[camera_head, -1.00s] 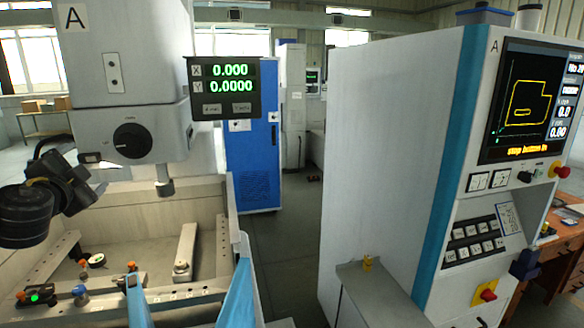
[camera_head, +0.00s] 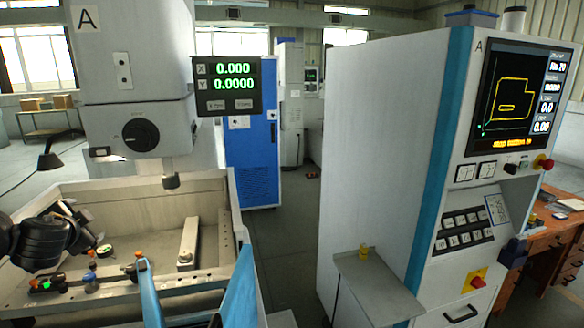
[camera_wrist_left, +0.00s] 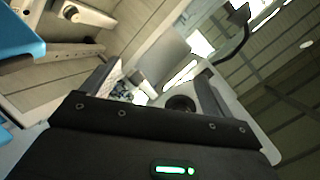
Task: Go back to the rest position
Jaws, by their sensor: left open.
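My left gripper (camera_head: 82,222) is at the left of the head view, over the left side of the machine's work tank (camera_head: 130,199). In the left wrist view my left gripper (camera_wrist_left: 155,85) has its two dark fingers spread wide, with nothing between them. The machine head (camera_head: 135,60) with its black dial (camera_head: 141,135) stands behind and above it, apart from it. My right gripper is not in view.
The control cabinet (camera_head: 390,150) with its screen (camera_head: 515,100) fills the right. A grey shelf (camera_head: 375,290) carries a small yellow item (camera_head: 363,252). Small fittings line the tank's front ledge. Floor (camera_head: 285,225) shows clear between tank and cabinet.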

